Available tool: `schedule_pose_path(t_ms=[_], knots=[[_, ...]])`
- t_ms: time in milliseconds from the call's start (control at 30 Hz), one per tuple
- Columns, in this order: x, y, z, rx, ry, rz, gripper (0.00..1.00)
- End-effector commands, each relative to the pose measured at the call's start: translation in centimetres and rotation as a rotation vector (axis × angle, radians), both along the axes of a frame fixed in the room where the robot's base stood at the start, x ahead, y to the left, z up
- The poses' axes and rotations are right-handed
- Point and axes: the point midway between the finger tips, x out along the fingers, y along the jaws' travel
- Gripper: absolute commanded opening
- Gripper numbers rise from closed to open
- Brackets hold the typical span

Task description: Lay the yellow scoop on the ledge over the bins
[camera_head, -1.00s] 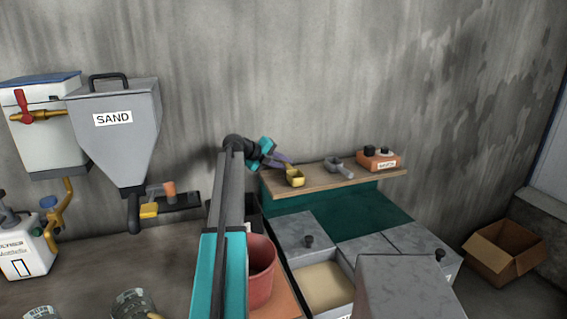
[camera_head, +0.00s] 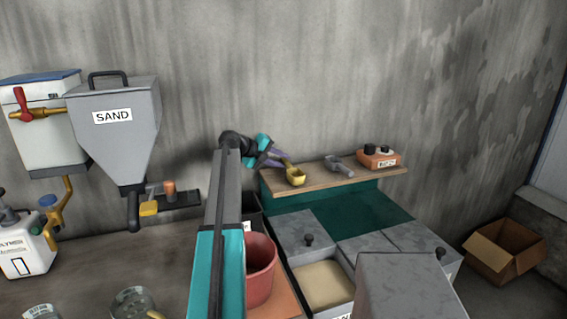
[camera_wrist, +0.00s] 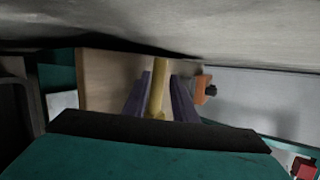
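The yellow scoop (camera_head: 296,177) is at the left end of the wooden ledge (camera_head: 325,181) over the bins, with its cup on the board and its handle slanting up to the left. My gripper (camera_head: 282,159) is at the handle's end, left of the cup. In the wrist view, the purple fingers of my gripper (camera_wrist: 160,95) stand on both sides of the yellow scoop's handle (camera_wrist: 158,88). A narrow gap shows beside the handle, so the fingers look open around it. The cup is hard to make out there.
A grey scoop (camera_head: 340,166) and an orange box with black knobs (camera_head: 378,159) stand farther right on the ledge. Below are lidded bins (camera_head: 308,232) and an open sand bin (camera_head: 325,284). A red bucket (camera_head: 260,272) stands beside my arm.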

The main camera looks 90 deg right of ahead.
Motion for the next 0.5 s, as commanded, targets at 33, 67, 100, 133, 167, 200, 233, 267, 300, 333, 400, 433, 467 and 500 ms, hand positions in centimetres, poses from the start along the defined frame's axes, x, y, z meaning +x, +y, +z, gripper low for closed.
schedule_pose_path(t_ms=[33,67,100,133,167,200,233,267,300,333,400,433,467,500], knots=[[0.5,0.5,0.2,-0.002,0.0,0.001,0.25],[0.8,0.8,0.4,-0.002,0.0,0.001,0.25],[1.2,1.1,0.7,-0.001,0.0,0.001,0.25],[1.6,1.4,0.9,-0.001,0.0,0.002,0.25],[1.9,1.6,1.2,-0.003,0.0,0.002,0.25],[2.3,2.0,1.6,-0.003,0.0,0.002,0.25],[2.6,2.3,1.8,-0.002,0.0,0.001,0.25],[2.9,2.6,2.0,-0.002,0.0,0.0,0.25],[3.3,2.9,2.4,-0.002,0.0,0.001,0.25],[3.7,3.1,2.7,-0.002,0.0,0.002,0.25],[4.4,3.8,3.3,-0.002,0.001,0.001,0.25],[4.7,4.0,3.5,-0.002,0.001,0.001,0.25],[4.9,4.3,3.7,-0.002,0.001,0.001,0.25],[5.3,4.5,4.0,-0.001,0.001,0.001,0.25]])
